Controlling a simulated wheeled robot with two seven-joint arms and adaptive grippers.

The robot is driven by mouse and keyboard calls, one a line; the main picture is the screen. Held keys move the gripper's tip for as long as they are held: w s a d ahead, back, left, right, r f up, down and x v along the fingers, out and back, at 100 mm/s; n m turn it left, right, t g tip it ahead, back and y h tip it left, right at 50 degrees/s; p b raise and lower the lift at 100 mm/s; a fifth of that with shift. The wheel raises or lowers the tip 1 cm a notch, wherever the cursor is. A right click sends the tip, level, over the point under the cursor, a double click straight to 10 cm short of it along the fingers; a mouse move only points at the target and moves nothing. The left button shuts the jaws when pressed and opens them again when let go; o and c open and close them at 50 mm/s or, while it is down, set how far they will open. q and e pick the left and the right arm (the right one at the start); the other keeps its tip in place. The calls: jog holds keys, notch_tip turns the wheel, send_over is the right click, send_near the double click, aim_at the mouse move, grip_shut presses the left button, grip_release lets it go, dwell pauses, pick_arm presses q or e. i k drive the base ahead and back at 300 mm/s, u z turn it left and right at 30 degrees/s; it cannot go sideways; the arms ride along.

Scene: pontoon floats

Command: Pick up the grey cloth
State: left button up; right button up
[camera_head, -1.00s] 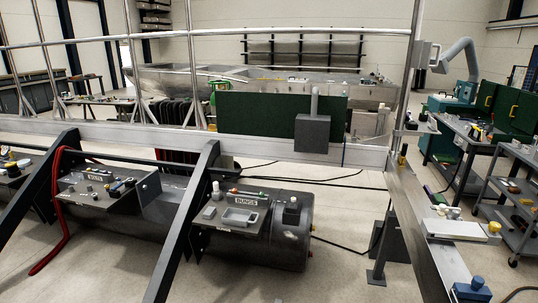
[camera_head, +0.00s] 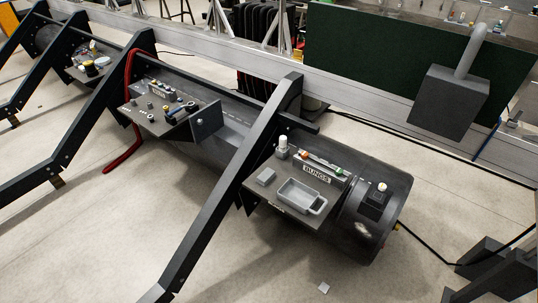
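I cannot clearly make out a grey cloth. A small grey block-like piece (camera_head: 266,177) lies on the shelf labelled BUNGS (camera_head: 262,200); it could be a folded cloth, but it is too small to tell. Neither of my grippers is in view.
The BUNGS shelf on the dark float (camera_head: 375,235) also holds a grey tray (camera_head: 301,196) and a white-topped bottle (camera_head: 282,147). Slanted dark beams (camera_head: 232,195) stand in front of the floats. A red hose (camera_head: 128,95) hangs at left. Floor in front is mostly clear.

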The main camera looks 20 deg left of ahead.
aim_at(268, 174)
jog(key=u, duration=0.1)
jog(key=i, duration=1.6)
jog(key=u, duration=0.05)
